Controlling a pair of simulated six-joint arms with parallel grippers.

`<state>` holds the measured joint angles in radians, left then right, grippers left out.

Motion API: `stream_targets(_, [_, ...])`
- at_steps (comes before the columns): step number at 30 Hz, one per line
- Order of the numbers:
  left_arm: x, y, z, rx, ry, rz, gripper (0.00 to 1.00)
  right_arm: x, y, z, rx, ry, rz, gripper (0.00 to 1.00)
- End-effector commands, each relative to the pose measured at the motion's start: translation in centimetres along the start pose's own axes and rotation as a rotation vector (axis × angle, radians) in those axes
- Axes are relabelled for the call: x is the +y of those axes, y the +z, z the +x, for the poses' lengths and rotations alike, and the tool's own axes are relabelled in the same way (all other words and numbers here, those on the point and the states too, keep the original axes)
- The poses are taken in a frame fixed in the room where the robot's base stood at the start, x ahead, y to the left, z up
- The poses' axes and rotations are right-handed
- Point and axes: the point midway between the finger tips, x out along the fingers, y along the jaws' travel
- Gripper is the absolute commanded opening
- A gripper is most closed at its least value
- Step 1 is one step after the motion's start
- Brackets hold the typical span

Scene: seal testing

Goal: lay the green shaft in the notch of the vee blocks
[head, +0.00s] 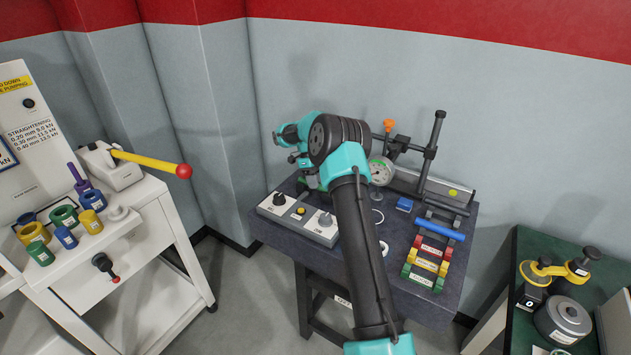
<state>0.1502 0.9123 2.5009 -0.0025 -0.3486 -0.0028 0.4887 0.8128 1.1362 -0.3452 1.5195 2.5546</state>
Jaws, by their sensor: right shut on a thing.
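My right gripper (303,161) is over the back left part of the dark bench, mostly hidden behind my own wrist. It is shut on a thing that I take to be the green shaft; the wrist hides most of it. The green-marked slot (421,278) of the colored rack shows no shaft lying in it. I cannot clearly pick out the vee blocks; they may be behind my wrist, near the dial gauge (381,171). I cannot tell whether the held thing touches them. My left gripper is not in view.
A blue shaft (440,229) lies at the rack's back. A gauge stand (432,150) rises behind the dial gauge. A grey control box (300,219) sits at the bench's left. A white cart (150,215) stands left, a green-topped table (530,245) right.

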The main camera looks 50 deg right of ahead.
Motion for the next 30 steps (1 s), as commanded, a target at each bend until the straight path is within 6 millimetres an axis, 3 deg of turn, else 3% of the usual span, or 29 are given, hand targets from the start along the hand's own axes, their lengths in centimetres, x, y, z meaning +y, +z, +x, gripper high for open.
stream_targets(4, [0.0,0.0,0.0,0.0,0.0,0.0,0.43,-0.1,0.0,0.1,0.0,-0.001,0.0,0.0])
stream_targets(5, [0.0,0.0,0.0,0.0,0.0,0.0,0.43,-0.1,0.0,0.1,-0.001,-0.001,0.0,0.28])
stream_targets(13, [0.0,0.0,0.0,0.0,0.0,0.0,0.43,-0.1,0.1,0.1,-0.001,-0.001,0.0,0.54])
stream_targets(23, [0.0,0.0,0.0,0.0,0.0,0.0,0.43,-0.1,0.0,0.0,-0.001,0.001,0.002,0.55])
stream_targets(30, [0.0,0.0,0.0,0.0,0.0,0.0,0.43,-0.9,-1.3,-2.1,-0.008,0.005,0.018,0.55])
